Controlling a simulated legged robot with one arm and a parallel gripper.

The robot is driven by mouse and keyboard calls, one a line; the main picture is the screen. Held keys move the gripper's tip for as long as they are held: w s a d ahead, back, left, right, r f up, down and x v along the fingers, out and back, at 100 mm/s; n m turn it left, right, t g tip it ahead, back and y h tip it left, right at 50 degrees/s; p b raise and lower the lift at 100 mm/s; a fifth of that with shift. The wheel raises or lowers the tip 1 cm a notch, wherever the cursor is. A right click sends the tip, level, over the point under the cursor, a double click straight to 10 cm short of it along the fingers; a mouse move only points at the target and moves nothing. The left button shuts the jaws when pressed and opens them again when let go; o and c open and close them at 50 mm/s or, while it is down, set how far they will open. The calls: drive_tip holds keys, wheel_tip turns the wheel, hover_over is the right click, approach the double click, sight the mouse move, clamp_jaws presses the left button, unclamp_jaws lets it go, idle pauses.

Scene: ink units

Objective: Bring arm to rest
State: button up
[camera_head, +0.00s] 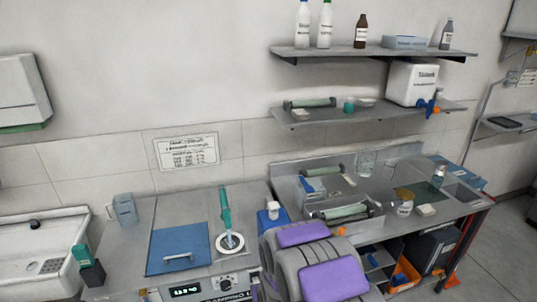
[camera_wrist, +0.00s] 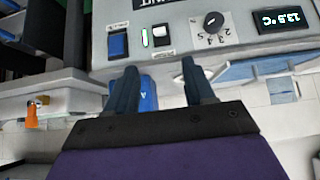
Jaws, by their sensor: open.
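My gripper (camera_wrist: 159,68) shows in the wrist view with its two dark fingers apart and nothing between them. Behind the fingers is the front panel (camera_wrist: 180,38) of a bench unit, with a blue switch, a knob and a lit display; this view looks upside down. In the camera_head view, grey and purple parts of my own body, probably my arm (camera_head: 303,234), stand in front of the bench at the lower middle. My gripper's fingers cannot be made out there.
The bench (camera_head: 120,235) carries a blue lidded unit (camera_head: 180,248), a green-handled tool (camera_head: 226,215) and a blue jug (camera_head: 125,209). Rollers and small containers crowd the right worktop (camera_head: 385,190). Two wall shelves (camera_head: 375,53) hang above. A sink (camera_head: 45,240) is at the left.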

drive_tip(key=s+d+r+m+g+h, duration=0.1)
drive_tip(key=s+d+r+g, duration=0.1)
drive_tip(key=s+d+r, duration=0.45)
drive_tip(key=s+d+r+m+g+h, duration=0.1)
drive_tip(key=s+d+r+g, duration=0.25)
drive_tip(key=s+r, duration=0.6)
drive_tip(key=s+d+r+g, duration=0.2)
drive_tip(key=s+r, duration=0.3)
drive_tip(key=s, duration=0.7)
drive_tip(key=s+d+r+m+g+b, duration=0.1)
drive_tip(key=s+d+r, duration=0.3)
drive_tip(key=s, duration=0.8)
drive_tip(key=shift+d+r+g, duration=0.25)
drive_tip(key=shift+r+g, duration=0.25)
drive_tip(key=shift+g, duration=0.05)
